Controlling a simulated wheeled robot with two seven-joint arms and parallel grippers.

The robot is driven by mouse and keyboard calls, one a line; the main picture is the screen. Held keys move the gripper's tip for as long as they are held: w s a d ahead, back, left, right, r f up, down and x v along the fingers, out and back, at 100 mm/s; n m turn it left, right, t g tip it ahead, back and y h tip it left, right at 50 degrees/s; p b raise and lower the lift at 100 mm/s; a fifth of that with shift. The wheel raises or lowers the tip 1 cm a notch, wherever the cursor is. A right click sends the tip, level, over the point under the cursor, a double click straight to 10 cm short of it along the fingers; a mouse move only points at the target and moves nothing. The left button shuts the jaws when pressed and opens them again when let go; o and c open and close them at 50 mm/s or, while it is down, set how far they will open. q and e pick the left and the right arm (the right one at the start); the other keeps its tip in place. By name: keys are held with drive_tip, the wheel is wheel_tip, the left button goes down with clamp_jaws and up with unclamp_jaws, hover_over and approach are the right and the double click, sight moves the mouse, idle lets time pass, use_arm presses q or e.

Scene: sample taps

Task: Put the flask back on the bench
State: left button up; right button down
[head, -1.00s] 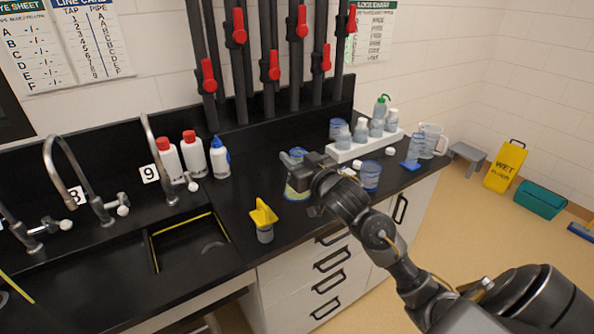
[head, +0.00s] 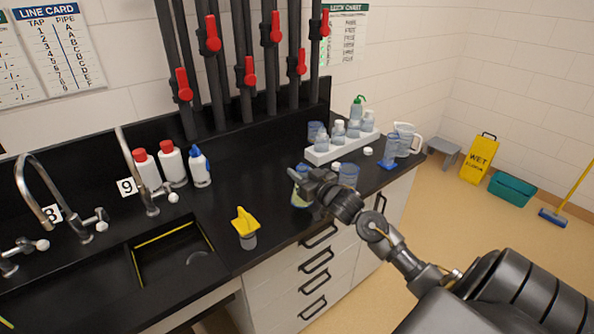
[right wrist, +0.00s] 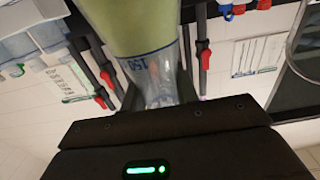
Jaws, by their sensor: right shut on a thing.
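The flask (head: 299,199) is clear with blue markings and holds yellow-green liquid. It is over or on the front part of the black bench (head: 270,176), between the yellow-topped cup and the white rack. I cannot tell whether its base touches the bench. My right gripper (head: 312,181) is shut on the flask and hides part of it in the head view. In the right wrist view the flask (right wrist: 145,35) is close up between the fingers, with its liquid and a blue number showing. My left gripper is not in view.
A small cup with a yellow top (head: 246,229) stands left of the flask, near the sink (head: 172,256). Bare bench lies behind the flask.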

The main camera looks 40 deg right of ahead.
wheel_tip(320, 180, down, 2)
drive_tip(key=shift+d+f+p, duration=0.1)
drive_tip(key=shift+d+p, duration=0.05)
drive_tip(key=shift+p, duration=0.3)
drive_tip(key=shift+f, duration=0.5)
drive_tip(key=shift+f, duration=0.15)
drive_tip(key=c, duration=1.1)
unclamp_jaws()
drive_tip(key=shift+o, duration=0.2)
